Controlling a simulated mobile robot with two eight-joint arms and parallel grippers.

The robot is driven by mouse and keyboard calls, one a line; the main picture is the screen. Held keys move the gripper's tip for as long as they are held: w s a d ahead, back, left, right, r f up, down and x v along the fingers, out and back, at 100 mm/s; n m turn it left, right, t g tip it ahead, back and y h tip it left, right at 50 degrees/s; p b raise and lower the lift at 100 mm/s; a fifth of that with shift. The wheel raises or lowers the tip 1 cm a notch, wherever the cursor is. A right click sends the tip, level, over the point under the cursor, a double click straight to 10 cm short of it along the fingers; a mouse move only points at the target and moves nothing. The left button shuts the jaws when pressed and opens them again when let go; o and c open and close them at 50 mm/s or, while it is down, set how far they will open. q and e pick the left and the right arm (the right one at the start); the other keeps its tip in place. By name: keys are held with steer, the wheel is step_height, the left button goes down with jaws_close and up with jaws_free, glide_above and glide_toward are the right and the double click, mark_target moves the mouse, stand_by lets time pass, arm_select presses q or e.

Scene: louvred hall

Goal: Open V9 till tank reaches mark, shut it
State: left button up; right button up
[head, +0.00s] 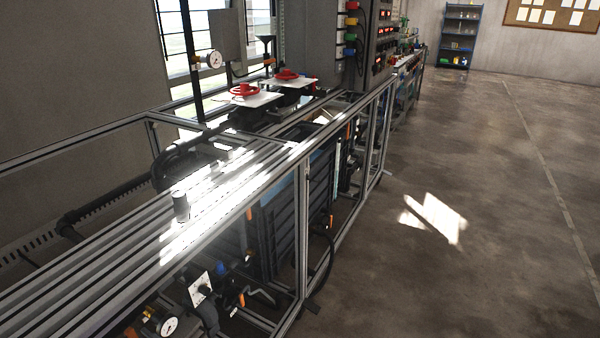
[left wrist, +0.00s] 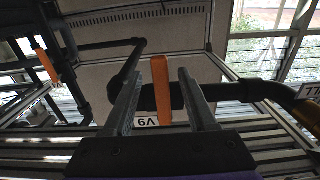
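In the left wrist view an orange valve lever (left wrist: 161,92) stands upright against a dark pipe. A white label (left wrist: 146,122) beside its lower end reads V9, upside down. My left gripper (left wrist: 162,70) is open, with one finger on each side of the lever. Gaps show between the lever and both fingers, so it is not clamped; I cannot tell its depth between them. In the head view a dark ribbed tank-like body (head: 285,228) sits inside the frame; no level or mark is readable. V9 cannot be picked out there. My right gripper is in neither view.
An aluminium-profile frame (head: 300,165) encloses the rig. Red handwheels (head: 244,90) and a gauge (head: 211,60) stand at the back. Open floor (head: 480,230) lies right.

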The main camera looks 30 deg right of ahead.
arm_select(q)
steer(key=v, duration=0.7)
steer(key=shift+b, duration=0.3)
steer(key=p+v, duration=0.1)
steer(key=v, duration=0.9)
steer(key=shift+s+d, duration=0.2)
steer(key=shift+s, duration=0.2)
steer(key=shift+w+a, duration=0.1)
